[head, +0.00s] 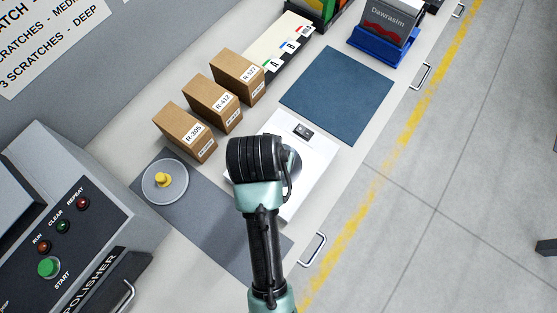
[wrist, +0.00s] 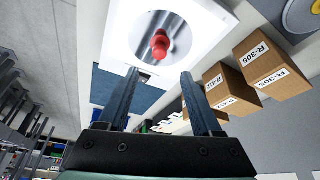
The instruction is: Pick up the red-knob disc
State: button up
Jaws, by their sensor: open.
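The red-knob disc (wrist: 148,42) is a shiny silver disc with a red knob (wrist: 160,44) at its middle. It rests on a white device (wrist: 203,17), which has a small dark display in the head view (head: 318,148). In the head view my arm hides most of the disc and its knob; only a grey edge (head: 294,161) shows. My gripper (wrist: 160,73) is open and empty. In the wrist view its two fingers point toward the disc, with the knob just beyond the tips and roughly between them. I cannot tell the exact gap.
A yellow-knob disc (head: 153,190) lies on a grey mat (head: 215,222) at left. Three cardboard boxes (head: 238,76) stand behind the white device. A blue mat (head: 338,92) lies bare beyond it. The polisher's button panel (head: 75,250) is at lower left. The bench's front edge is at right.

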jog(key=x, duration=0.2)
jog(key=shift+w+f, duration=0.2)
jog(key=shift+f, duration=0.05)
jog(key=x, duration=0.2)
jog(key=p+x, duration=0.1)
jog(key=x, duration=0.1)
jog(key=shift+s+f, duration=0.1)
jog(key=shift+s, duration=0.3)
jog(key=shift+w+d+f, duration=0.1)
jog(key=shift+w+f, duration=0.2)
jog(key=shift+f, duration=0.3)
jog(key=shift+c, duration=0.4)
grip_shut()
jog(key=shift+r, duration=0.1)
